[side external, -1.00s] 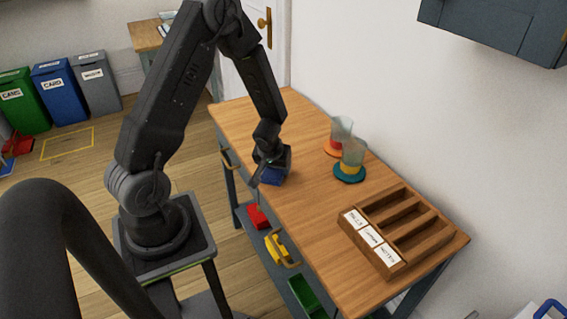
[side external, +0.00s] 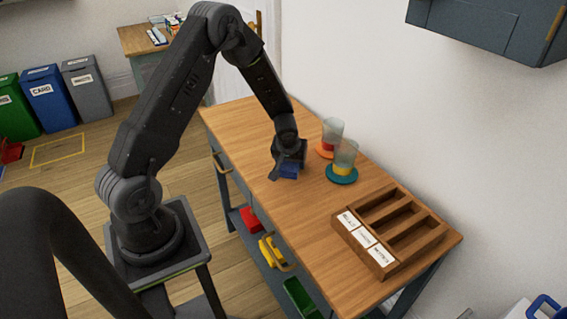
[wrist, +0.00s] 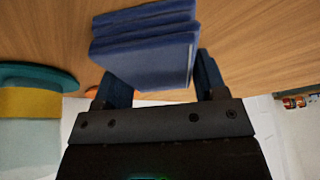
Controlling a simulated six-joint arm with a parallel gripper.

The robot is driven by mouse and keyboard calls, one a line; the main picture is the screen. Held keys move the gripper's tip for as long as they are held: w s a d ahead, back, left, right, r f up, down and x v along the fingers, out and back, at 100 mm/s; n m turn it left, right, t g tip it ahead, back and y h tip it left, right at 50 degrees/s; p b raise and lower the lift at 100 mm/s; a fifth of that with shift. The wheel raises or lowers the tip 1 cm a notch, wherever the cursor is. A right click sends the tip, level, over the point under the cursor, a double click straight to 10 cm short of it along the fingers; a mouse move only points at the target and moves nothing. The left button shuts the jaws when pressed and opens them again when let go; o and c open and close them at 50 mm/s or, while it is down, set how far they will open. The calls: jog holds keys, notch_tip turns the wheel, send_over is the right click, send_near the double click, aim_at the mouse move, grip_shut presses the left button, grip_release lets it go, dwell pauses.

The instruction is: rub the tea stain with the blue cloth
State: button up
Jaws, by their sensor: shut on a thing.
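The blue cloth (side external: 289,171) is a folded pad, held low at the wooden table top (side external: 245,122). My gripper (side external: 287,165) is shut on it, pointing down over the middle of the table. In the wrist view the cloth (wrist: 148,48) shows as stacked blue layers between the two fingers of my gripper (wrist: 160,84). Whether the cloth touches the wood cannot be told for certain. No tea stain can be made out in either view; the cloth and gripper hide part of the wood.
A glass on a teal coaster (side external: 342,180) and another on an orange coaster (side external: 322,151) stand close to the right of my gripper. A wooden tray with labelled compartments (side external: 338,222) sits at the table's near right. The wood left of the gripper is clear.

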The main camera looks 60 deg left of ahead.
jog(key=shift+w, duration=0.8)
jog(key=shift+r, duration=4.05)
